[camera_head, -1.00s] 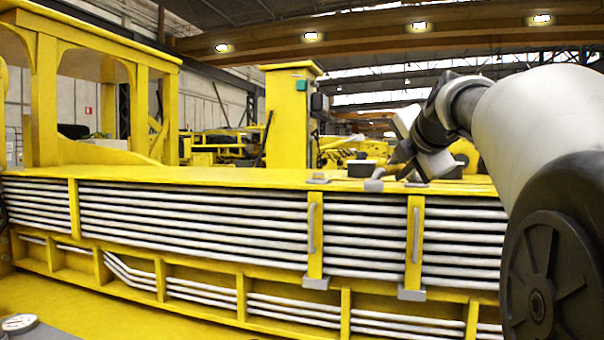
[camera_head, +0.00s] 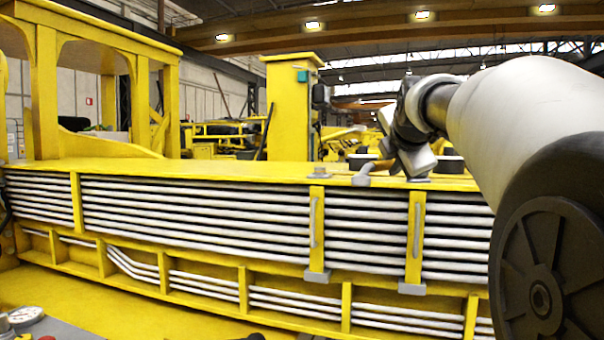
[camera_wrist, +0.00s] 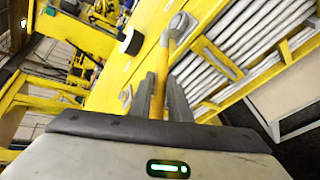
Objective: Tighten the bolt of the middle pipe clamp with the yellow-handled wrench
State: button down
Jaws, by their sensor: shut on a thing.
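My gripper (camera_head: 388,160) is shut on the yellow-handled wrench (camera_head: 376,166), just above the top of the yellow boom. In the wrist view the yellow handle (camera_wrist: 158,92) lies between my fingers (camera_wrist: 160,100), and the grey ring head (camera_wrist: 180,23) points away from me. In the head view the ring head (camera_head: 362,179) is near the boom's top front edge, between two clamps and apart from their tops. The left clamp (camera_head: 316,235) and right clamp (camera_head: 415,238) are upright yellow bars with grey handles. I cannot tell which is the middle one.
The yellow boom (camera_head: 200,171) carries several rows of white pipes (camera_head: 190,215). My arm hides the boom's right end. The top left of the clamps is clear.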

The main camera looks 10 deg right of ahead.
jog(key=shift+r, duration=0.1)
dwell(0.3)
jog(key=shift+w+a+m+h, duration=0.2)
jog(key=shift+w+m+h, duration=0.15)
jog(key=shift+m+h, duration=0.05)
jog(key=shift+w, duration=0.1)
jog(key=shift+w+a+m+h, duration=0.25)
jog(key=shift+w+m+h, duration=0.05)
jog(key=shift+h, duration=0.1)
dwell(0.4)
jog(key=shift+w+a+g, duration=0.1)
jog(key=shift+w+g, duration=0.15)
jog(key=shift+g, duration=0.15)
jog(key=shift+w+a+m+h, duration=0.1)
jog(key=shift+w+m+h, duration=0.1)
jog(key=shift+m+h, duration=0.15)
